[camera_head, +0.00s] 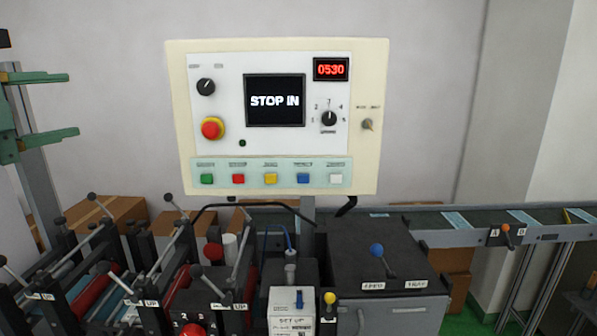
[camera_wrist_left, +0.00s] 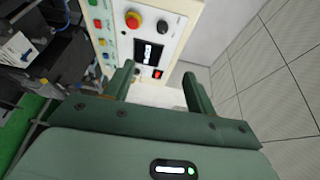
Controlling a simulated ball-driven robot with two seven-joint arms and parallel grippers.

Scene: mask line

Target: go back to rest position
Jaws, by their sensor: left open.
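My left gripper (camera_head: 70,105) is at the left edge of the head view, its two green fingers apart and nothing between them. It is beside the cream control panel (camera_head: 360,180), with a gap of bare wall between them. In the left wrist view the open fingers (camera_wrist_left: 158,82) point toward the panel (camera_wrist_left: 180,32), which shows tilted beyond them. My right gripper is not in view.
Below the panel stand a machine with rollers and levers (camera_head: 170,270) and a dark cabinet (camera_head: 390,255) with a blue-knobbed lever (camera_head: 377,252). A conveyor (camera_head: 490,220) with blue sheets runs to the right. Cardboard boxes (camera_head: 105,210) stand behind. The space before the wall beside the panel is clear.

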